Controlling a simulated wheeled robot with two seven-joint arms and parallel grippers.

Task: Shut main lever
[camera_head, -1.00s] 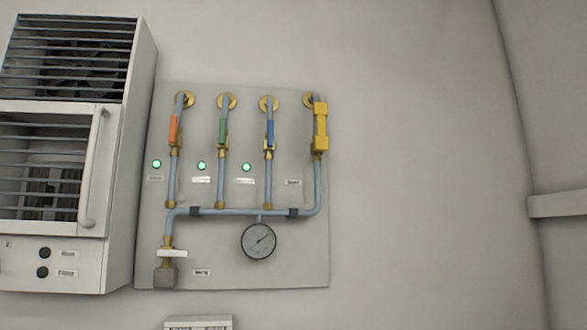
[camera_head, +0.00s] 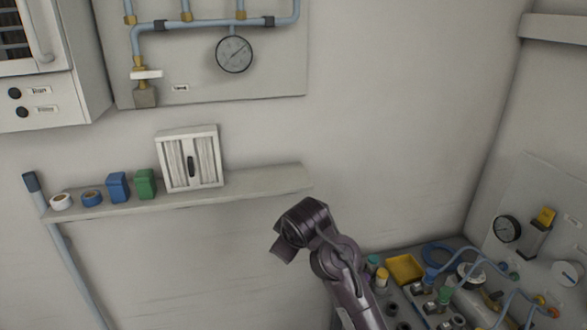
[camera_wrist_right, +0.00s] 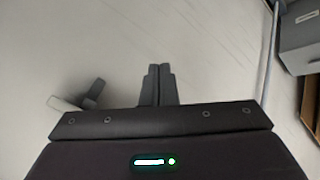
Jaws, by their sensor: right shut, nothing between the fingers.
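On the wall panel (camera_head: 210,75) in the head view, a white lever (camera_head: 146,74) lies crosswise on the pipe above a grey block, at the lower left where the blue pipe comes down. A small label (camera_head: 180,88) is right of it; I cannot read it. My right arm (camera_head: 330,255) rises from the bottom, below and right of the lever, well apart from it. Its fingertips cannot be made out there. In the right wrist view my right gripper (camera_wrist_right: 156,84) is shut and empty. My left gripper is not in view.
A pressure gauge (camera_head: 234,54) hangs right of the lever. Below is a shelf (camera_head: 255,182) with a small white cabinet (camera_head: 190,158), tape rolls and boxes. A cluttered bench (camera_head: 400,290) stands at lower right. The wall right of the panel is bare.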

